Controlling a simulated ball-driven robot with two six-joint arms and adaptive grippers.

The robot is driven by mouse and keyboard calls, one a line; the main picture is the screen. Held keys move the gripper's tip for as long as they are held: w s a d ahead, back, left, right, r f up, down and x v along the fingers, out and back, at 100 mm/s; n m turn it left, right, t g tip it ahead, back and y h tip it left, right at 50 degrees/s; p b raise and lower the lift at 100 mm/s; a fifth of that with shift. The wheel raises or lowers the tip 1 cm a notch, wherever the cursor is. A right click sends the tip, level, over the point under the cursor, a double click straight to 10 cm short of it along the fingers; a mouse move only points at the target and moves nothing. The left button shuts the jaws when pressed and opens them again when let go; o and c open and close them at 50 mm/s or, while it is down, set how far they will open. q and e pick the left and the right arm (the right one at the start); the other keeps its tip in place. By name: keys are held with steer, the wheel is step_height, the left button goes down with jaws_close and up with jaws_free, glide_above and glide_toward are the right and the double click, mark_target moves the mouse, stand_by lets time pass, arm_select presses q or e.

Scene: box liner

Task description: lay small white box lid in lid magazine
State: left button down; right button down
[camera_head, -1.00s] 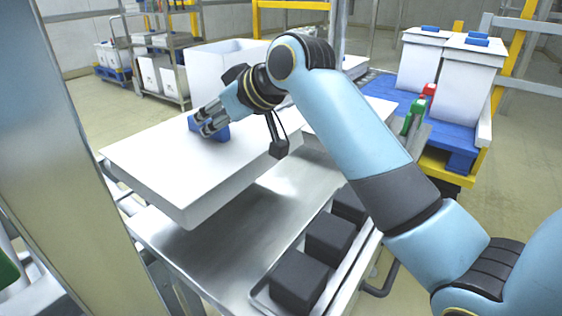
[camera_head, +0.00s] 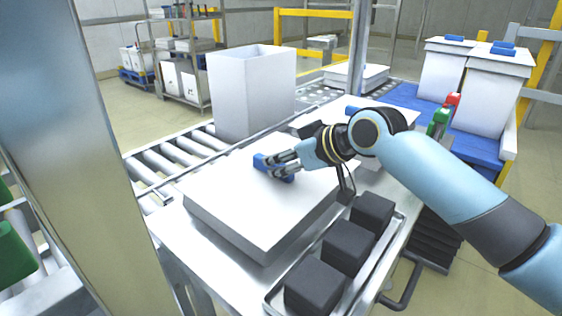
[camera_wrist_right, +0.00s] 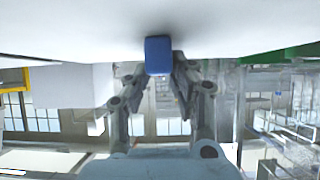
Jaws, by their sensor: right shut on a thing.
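My right gripper (camera_head: 275,168) is shut on the blue handle (camera_head: 262,162) of a broad, flat white lid (camera_head: 245,215). The lid is level and over the steel table (camera_head: 178,232); I cannot tell whether it touches what is below. In the right wrist view the blue handle (camera_wrist_right: 158,55) sits between the fingers of my right gripper (camera_wrist_right: 158,75), against the white lid (camera_wrist_right: 90,22). Another white lid piece with a blue handle (camera_head: 352,110) shows behind my right wrist, partly hidden. I cannot make out a lid magazine for certain. My left gripper is out of view.
A tray of black blocks (camera_head: 348,246) lies along the table's right edge, close to the lid. A tall white box (camera_head: 250,95) stands on the roller conveyor (camera_head: 165,160) behind. Lidded white boxes (camera_head: 492,90) stand on a blue surface at right. A metal post is at left.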

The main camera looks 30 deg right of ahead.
steer(key=c, duration=1.6)
jaws_free()
steer(key=shift+f, duration=0.15)
steer(key=o, duration=0.5)
steer(key=shift+c, duration=0.2)
